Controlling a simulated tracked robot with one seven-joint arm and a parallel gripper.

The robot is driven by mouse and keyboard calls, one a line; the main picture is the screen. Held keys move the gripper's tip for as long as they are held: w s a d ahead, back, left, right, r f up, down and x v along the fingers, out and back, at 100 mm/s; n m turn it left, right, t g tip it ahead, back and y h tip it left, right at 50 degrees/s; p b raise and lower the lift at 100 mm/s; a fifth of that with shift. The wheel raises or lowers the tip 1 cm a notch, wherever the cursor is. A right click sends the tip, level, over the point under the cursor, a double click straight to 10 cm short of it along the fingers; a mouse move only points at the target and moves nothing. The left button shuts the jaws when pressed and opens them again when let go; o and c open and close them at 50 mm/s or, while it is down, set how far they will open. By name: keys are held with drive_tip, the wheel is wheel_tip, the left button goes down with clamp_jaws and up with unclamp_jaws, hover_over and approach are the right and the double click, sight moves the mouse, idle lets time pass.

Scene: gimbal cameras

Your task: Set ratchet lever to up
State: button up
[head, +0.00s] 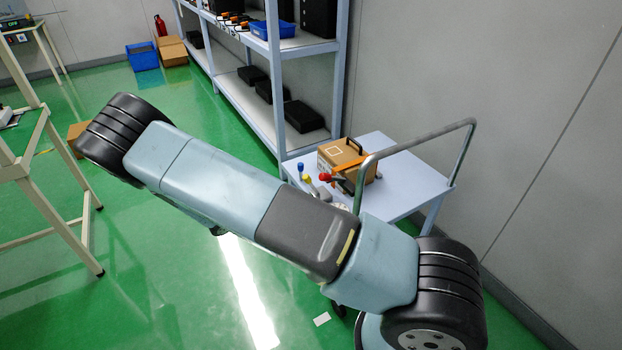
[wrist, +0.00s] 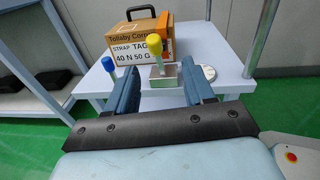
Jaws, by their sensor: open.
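The block and lever appear between the fingers, seemingly beyond the tips and untouched. A blue-knobbed control (wrist: 108,66) stands left of the left finger. In the head view, the yellow knob (head: 306,180) shows beside the blue knob (head: 300,167); my arm hides the gripper there.
A cardboard box (wrist: 137,42) with a black handle stands behind the lever. A red knob (head: 325,177) shows near it in the head view. A round grey disc (wrist: 208,73) lies right of the block. The cart (head: 398,172) has a tall metal handle rail (head: 420,137); shelves (head: 283,80) stand behind.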

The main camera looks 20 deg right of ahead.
sight(312, 185)
drive_tip(key=shift+n+t, duration=0.5)
drive_tip(key=x, duration=0.9)
drive_tip(key=f+x, duration=0.1)
drive_tip(key=x, duration=0.3)
drive_tip(key=shift+w+d, duration=0.1)
drive_tip(key=shift+w, duration=0.1)
drive_tip(key=shift+c, duration=0.2)
clamp_jaws()
